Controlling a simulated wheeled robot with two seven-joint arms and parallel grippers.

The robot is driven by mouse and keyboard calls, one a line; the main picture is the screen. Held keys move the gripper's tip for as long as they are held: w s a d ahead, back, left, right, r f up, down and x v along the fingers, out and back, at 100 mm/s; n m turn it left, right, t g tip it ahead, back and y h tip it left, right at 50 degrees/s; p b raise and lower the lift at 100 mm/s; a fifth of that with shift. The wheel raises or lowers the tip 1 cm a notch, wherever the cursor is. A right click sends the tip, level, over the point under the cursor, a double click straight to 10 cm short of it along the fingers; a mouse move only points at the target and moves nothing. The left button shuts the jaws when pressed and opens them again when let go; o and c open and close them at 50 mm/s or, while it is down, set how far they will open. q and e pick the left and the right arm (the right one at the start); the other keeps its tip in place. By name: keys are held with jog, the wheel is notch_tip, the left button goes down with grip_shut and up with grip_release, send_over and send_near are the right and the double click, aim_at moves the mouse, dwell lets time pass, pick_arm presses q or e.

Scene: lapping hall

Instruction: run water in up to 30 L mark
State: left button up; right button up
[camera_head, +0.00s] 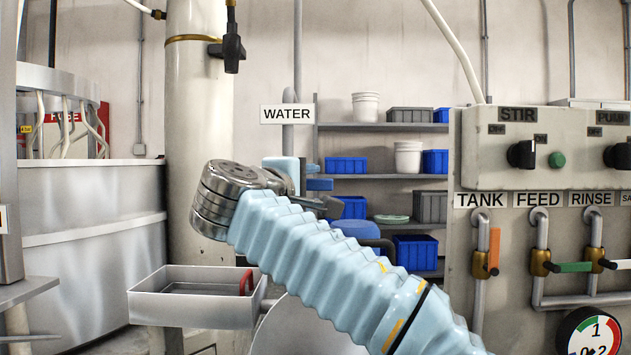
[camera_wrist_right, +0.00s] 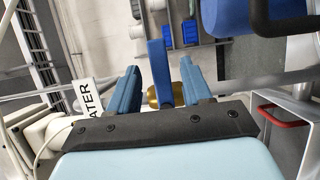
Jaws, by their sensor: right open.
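The WATER sign (camera_head: 287,113) hangs on a grey pipe behind my right gripper (camera_head: 322,190); part of it also shows in the right wrist view (camera_wrist_right: 88,98). In that view my right gripper (camera_wrist_right: 160,82) is open, with two dark blue fingers apart. A blue lever (camera_wrist_right: 157,62) on a brass valve body (camera_wrist_right: 163,96) stands between the fingers, with gaps showing on both sides. I cannot tell how far the valve is turned. My left gripper is not in view. No 30 L mark or water level is visible.
A grey control panel (camera_head: 470,150) with TANK, FEED and RINSE valves stands at right. A metal tray (camera_head: 160,310) with a red handle (camera_head: 247,282) is below my wrist. Shelves (camera_head: 385,127) with blue bins stand behind. A thick cream column (camera_head: 200,120) rises left of the gripper.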

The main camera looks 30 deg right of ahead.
aim_at(314, 185)
jog(key=shift+x, duration=1.7)
jog(key=shift+a, duration=0.1)
jog(key=shift+c, duration=0.3)
grip_shut()
